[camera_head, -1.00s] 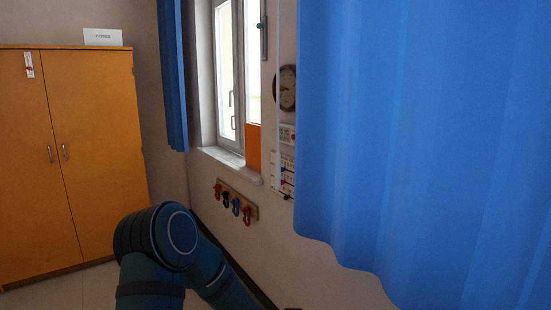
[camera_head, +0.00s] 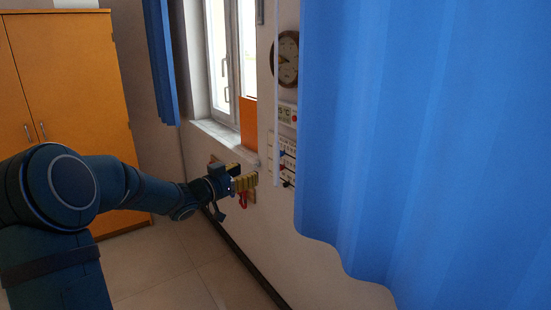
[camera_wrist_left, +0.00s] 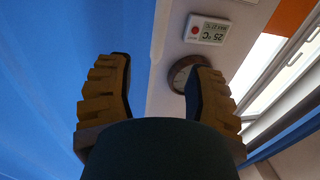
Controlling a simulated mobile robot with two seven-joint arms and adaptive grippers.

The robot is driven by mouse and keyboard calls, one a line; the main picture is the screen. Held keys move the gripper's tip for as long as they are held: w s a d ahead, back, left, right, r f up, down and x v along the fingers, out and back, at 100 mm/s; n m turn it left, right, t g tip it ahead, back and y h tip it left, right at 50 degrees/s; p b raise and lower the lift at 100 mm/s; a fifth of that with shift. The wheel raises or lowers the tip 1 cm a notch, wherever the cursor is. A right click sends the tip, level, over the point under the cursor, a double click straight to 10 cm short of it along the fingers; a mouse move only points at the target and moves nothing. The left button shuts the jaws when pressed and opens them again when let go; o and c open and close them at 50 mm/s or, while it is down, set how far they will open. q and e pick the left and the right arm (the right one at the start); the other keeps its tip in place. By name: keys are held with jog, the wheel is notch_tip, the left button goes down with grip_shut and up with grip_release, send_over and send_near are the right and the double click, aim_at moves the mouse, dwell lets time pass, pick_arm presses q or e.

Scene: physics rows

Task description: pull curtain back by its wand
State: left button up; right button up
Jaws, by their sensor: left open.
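The blue curtain (camera_head: 400,140) hangs over the right side of the head view. A thin pale wand (camera_head: 277,110) hangs upright just left of the curtain's edge. My left gripper (camera_head: 246,181) is left of the wand's lower part, in front of the wall, open and apart from it in that view. In the left wrist view the gripper's yellow ribbed fingers (camera_wrist_left: 160,65) are spread with nothing held. The curtain (camera_wrist_left: 60,60) fills the left there, and a pale upright strip that looks like the wand (camera_wrist_left: 160,35) shows beyond the gap. My right gripper is not in view.
A wall clock (camera_head: 287,58), a small thermometer display (camera_head: 287,114) and a hook rack (camera_head: 250,197) are on the wall. A window (camera_head: 232,60) with a sill (camera_head: 222,138) lies left. An orange cabinet (camera_head: 75,90) stands far left. The floor (camera_head: 180,265) is clear.

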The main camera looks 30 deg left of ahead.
aim_at(274, 161)
pick_arm(q)
jog(key=w+d, duration=0.1)
jog(key=w, duration=0.7)
jog(key=w+d, duration=0.1)
jog(key=w, duration=0.3)
jog(key=shift+w+d, duration=0.3)
jog(key=shift+c, duration=0.3)
grip_shut()
